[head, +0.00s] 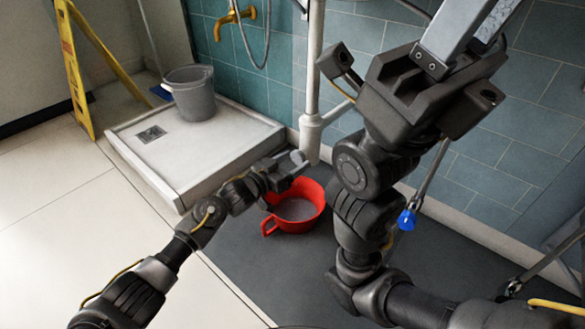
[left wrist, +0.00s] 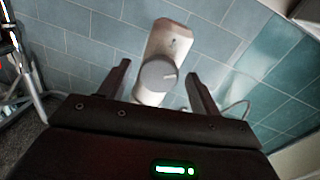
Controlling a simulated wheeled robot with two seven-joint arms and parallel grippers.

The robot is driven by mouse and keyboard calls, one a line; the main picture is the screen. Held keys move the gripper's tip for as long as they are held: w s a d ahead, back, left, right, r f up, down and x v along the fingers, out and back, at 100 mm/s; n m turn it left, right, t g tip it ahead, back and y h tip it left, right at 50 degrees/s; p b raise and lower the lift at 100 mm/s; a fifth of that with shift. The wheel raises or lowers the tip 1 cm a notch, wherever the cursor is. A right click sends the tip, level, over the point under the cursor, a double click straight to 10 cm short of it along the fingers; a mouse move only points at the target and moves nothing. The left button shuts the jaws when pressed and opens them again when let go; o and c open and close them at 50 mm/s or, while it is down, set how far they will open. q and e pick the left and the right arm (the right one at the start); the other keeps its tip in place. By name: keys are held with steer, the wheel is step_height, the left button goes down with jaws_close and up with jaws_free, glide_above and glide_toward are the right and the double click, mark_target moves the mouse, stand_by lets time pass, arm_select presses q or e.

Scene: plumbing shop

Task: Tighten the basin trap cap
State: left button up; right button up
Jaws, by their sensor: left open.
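The basin trap cap (left wrist: 157,76) is a round grey disc with a light mark on its face. It sits on the pale trap body (left wrist: 168,42), which joins the white pipe (head: 312,130) in the head view. My left gripper (head: 287,166) is open at the trap, and in the head view it partly hides the cap (head: 298,157). In the left wrist view the cap appears between the two spread fingers (left wrist: 160,85), with gaps on both sides.
A red pail (head: 295,208) stands on the dark floor below the trap. A white shower tray (head: 195,150) with a grey bucket (head: 190,92) is at the left. A yellow stand (head: 78,75) is beyond it. The teal tiled wall (head: 490,120) is close behind.

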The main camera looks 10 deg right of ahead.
arm_select(q)
steer(key=shift+w+d, duration=0.1)
steer(key=shift+d, duration=0.05)
steer(key=shift+c, duration=0.2)
steer(key=c, duration=0.9)
